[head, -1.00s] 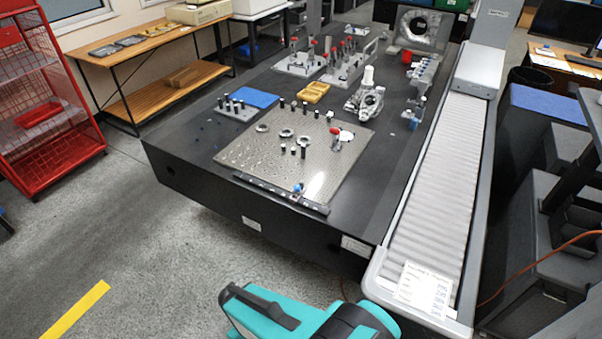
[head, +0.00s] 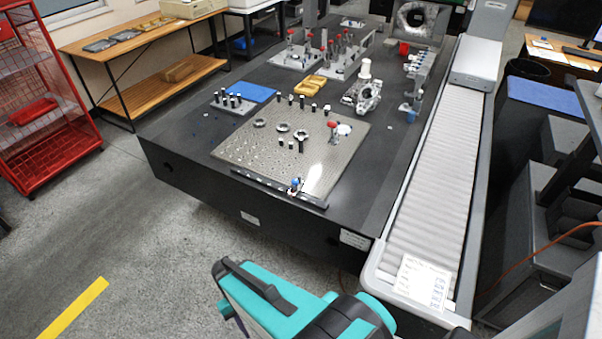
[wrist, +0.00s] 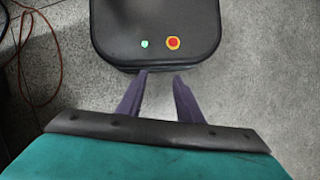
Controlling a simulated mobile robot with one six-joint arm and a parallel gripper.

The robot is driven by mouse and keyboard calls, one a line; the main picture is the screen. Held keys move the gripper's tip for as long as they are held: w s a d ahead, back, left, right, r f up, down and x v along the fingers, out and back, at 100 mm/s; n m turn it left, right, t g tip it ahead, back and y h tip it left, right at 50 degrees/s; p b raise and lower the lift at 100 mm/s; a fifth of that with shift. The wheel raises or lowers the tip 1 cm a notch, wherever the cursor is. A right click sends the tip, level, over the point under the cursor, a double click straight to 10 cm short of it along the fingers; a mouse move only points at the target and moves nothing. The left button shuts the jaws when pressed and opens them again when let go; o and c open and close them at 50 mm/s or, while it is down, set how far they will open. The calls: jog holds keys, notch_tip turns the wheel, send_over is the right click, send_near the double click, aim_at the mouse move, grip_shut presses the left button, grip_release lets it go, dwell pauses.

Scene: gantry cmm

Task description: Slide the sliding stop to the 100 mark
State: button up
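In the head view the sliding stop (head: 295,186) is a small piece with a blue top. It sits on a dark rail (head: 262,187) along the front edge of the perforated fixture plate (head: 235,149), near the rail's right end. The marks on the rail are too small to read. My gripper (wrist: 160,76) shows in the wrist view, with two purple fingers spread apart and nothing between them. It is away from the stop, which does not show in the wrist view. My gripper's fingers are not visible in the head view.
The rail lies on a dark granite table (head: 190,172). Pins, rings and a red-topped piece (head: 333,127) stand on the plate. A ribbed grey guideway (head: 437,180) bounds the table's right side. A red wire rack (head: 45,115) stands left.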

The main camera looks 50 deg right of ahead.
aim_at(300, 175)
jog(key=w+d+r+m+t+y, duration=0.1)
jog(key=w+d+r+m, duration=0.2)
jog(key=w+d, duration=0.3)
jog(key=w+d+r+m+t+y, duration=0.1)
jog(key=w+d+r+m, duration=0.2)
jog(key=w, duration=0.5)
jog(key=w+d+r+m+t, duration=0.1)
jog(key=w+d+r+m, duration=0.1)
jog(key=d+r, duration=0.4)
jog(key=w+d+r+m+t+y, duration=0.1)
jog(key=w+d+r+m, duration=0.1)
jog(key=w+d+r, duration=0.2)
jog(key=w+d+r+m, duration=0.3)
jog(key=d+r, duration=0.6)
jog(key=d, duration=0.8)
jog(key=shift+w+d+r+t+y, duration=0.15)
jog(key=shift+w+d+t+y, duration=0.25)
jog(key=shift+w, duration=0.2)
jog(key=s+d+r+m, duration=0.1)
jog(key=s+d+r, duration=0.1)
jog(key=d+r, duration=0.4)
jog(key=s+d+r+m+p, duration=0.1)
jog(key=s+d+r, duration=0.1)
jog(key=d+r, duration=0.5)
jog(key=shift+s+d+r+p, duration=0.15)
jog(key=shift+s+r+p, duration=0.15)
jog(key=shift+r, duration=0.5)
jog(key=shift+f, duration=0.15)
jog(key=shift+p+x, duration=1.9)
jog(key=shift+x, duration=4.9)
